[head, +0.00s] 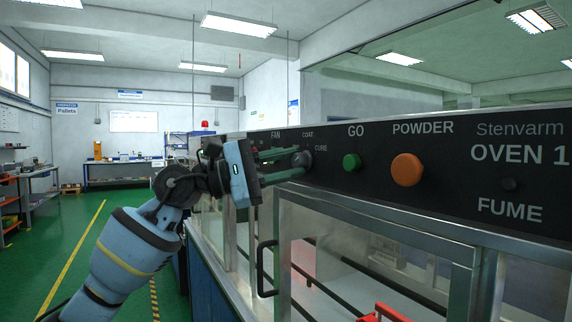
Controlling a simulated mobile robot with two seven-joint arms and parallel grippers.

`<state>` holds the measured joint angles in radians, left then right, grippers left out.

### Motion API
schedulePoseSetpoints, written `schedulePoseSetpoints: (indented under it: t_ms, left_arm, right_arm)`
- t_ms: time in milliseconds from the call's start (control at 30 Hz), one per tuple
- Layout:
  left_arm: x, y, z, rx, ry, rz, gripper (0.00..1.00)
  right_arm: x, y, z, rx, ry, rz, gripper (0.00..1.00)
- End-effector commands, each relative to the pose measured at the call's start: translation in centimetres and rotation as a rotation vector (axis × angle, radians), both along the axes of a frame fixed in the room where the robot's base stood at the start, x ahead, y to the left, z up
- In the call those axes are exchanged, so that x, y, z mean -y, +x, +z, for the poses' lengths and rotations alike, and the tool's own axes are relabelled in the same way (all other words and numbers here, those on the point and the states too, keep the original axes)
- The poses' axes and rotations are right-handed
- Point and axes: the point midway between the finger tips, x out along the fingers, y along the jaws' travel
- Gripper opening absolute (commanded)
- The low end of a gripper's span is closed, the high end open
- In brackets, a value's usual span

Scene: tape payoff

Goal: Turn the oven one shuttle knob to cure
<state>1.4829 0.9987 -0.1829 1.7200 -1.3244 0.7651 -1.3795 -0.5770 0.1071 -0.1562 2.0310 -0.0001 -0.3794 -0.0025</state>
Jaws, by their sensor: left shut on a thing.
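The oven one panel (450,195) is a long black strip across the right half of the head view. The shuttle knob (303,159) is a dark round knob on it, with the labels COAT above and CURE to its upper right. My left gripper (298,162) reaches in from the left, its greenish fingers shut on the knob. The fingers partly cover the knob, and I cannot tell which label its pointer faces. My right gripper is not in view.
Right of the knob are a green GO button (352,162), an orange POWDER knob (407,170) and a small dark FUME knob (510,184). Below are a glass door with a black handle (265,268) and a red object (384,312). Green floor (70,225) lies open at left.

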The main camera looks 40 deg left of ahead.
Motion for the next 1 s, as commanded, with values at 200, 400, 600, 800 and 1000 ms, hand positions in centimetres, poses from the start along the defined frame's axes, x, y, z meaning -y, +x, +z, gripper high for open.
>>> schedulePoseSetpoints:
  t_ms: [200, 400, 600, 800, 1000]
  left_arm:
    - [-0.08, 0.01, 0.12, 0.017, 0.033, 0.002, 0.05]
    - [-0.08, 0.02, 0.09, 0.018, 0.039, 0.002, 0.05]
    - [-0.08, 0.02, 0.09, 0.018, 0.038, 0.003, 0.04]
    - [-0.07, 0.02, 0.07, 0.017, 0.038, 0.002, 0.49]
    - [-0.06, 0.03, 0.04, 0.016, 0.037, 0.002, 0.49]
  right_arm:
    - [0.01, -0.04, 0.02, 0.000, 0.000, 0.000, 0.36]
    - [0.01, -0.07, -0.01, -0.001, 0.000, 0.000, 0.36]
    - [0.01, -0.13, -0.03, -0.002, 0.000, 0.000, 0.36]
    - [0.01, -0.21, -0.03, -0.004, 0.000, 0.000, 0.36]
    - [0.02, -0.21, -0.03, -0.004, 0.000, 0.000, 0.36]
